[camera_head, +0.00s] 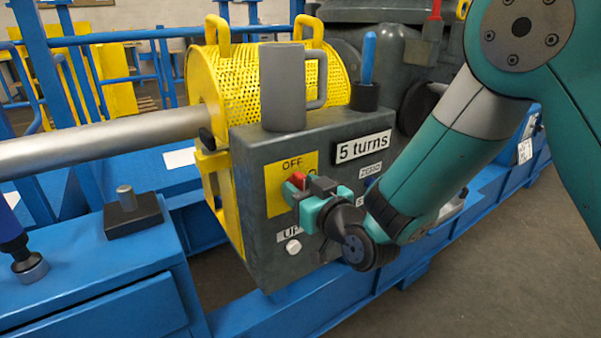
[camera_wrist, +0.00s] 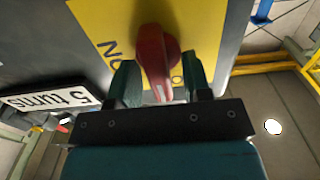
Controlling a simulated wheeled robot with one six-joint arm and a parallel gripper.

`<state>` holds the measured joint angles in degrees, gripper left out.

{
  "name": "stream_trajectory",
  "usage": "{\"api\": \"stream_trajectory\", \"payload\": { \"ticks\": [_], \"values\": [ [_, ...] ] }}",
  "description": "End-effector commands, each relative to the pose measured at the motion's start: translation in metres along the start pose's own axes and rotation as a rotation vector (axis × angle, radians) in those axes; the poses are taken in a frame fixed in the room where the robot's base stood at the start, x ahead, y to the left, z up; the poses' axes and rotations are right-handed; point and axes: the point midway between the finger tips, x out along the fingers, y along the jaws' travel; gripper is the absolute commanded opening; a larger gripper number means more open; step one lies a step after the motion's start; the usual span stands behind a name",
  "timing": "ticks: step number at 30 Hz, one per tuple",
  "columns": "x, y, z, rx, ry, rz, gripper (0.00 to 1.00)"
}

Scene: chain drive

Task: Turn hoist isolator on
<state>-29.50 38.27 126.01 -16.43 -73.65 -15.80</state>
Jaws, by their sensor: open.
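The hoist isolator is a red rotary knob (camera_wrist: 154,60) on a yellow plate (camera_head: 279,172) on the front of a grey control box (camera_head: 247,221). In the wrist view the yellow plate (camera_wrist: 206,22) shows behind the knob, with part of its lettering covered. My gripper (camera_head: 306,197) is at the plate in the head view and hides most of the knob. In the wrist view my gripper (camera_wrist: 162,84) is open, with one teal finger on each side of the red handle. I cannot tell whether the fingers touch it.
A "5 turns" label (camera_head: 363,147) and a white button (camera_head: 293,247) are on the box front. A grey mug (camera_head: 283,87) and a blue-handled lever (camera_head: 368,62) stand on top. A yellow mesh guard (camera_head: 231,82) is behind. Grey floor (camera_head: 480,285) at lower right is clear.

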Motion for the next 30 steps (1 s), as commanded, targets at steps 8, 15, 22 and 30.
{"api": "stream_trajectory", "payload": {
  "ticks": [8,15,22,30],
  "values": [
    [0.0055,0.0001,0.0008,0.0,0.0,0.0,0.45],
    [0.0053,0.0001,0.0006,0.0,0.0,0.0,0.12],
    [0.0052,0.0,0.0004,0.003,0.0,0.0,0.0],
    [0.0051,0.0005,0.0002,0.074,0.0,0.0,0.0]
  ]
}}
